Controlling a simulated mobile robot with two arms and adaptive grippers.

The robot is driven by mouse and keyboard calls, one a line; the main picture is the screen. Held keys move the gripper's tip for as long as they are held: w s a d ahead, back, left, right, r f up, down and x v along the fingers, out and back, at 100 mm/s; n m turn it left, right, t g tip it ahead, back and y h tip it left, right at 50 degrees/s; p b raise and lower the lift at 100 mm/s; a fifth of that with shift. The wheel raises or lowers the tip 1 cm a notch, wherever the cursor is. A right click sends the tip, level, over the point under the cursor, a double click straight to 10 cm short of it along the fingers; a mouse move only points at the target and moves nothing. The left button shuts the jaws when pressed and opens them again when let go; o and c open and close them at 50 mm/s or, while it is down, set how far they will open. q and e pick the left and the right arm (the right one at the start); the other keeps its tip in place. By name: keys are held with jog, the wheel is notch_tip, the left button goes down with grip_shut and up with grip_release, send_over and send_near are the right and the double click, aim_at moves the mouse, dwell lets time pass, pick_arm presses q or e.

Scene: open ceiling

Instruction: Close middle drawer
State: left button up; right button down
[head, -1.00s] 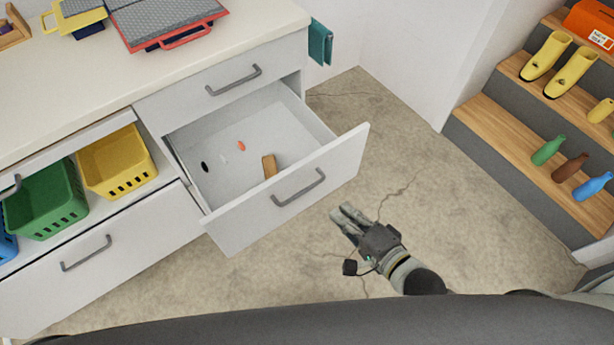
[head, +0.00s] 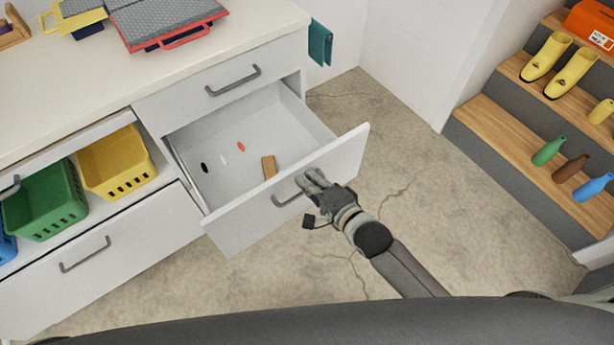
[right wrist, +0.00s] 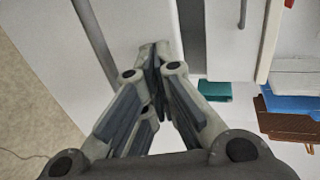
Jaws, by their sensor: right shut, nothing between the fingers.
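The middle drawer (head: 240,225) is white and pulled well out of the cabinet in the head view. Inside lie a brown block (head: 269,167), an orange piece (head: 241,146), a black piece and a white piece. Its grey bar handle (head: 284,201) is partly hidden by my right gripper (head: 308,179). My right gripper is shut and empty, with its fingertips at the right part of the handle, close to the drawer front. In the right wrist view the shut fingertips (right wrist: 155,55) are close to a white surface; I cannot tell whether they touch. My left gripper is not in view.
The closed top drawer (head: 190,95) sits above, under the countertop (head: 70,100). Yellow (head: 118,163) and green (head: 47,202) baskets stand in the cabinet at left. Wooden steps (head: 515,150) with bottles and boots stand at right. The floor between is clear.

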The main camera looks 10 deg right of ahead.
jog(key=shift+w+a, duration=0.25)
jog(key=shift+w, duration=0.15)
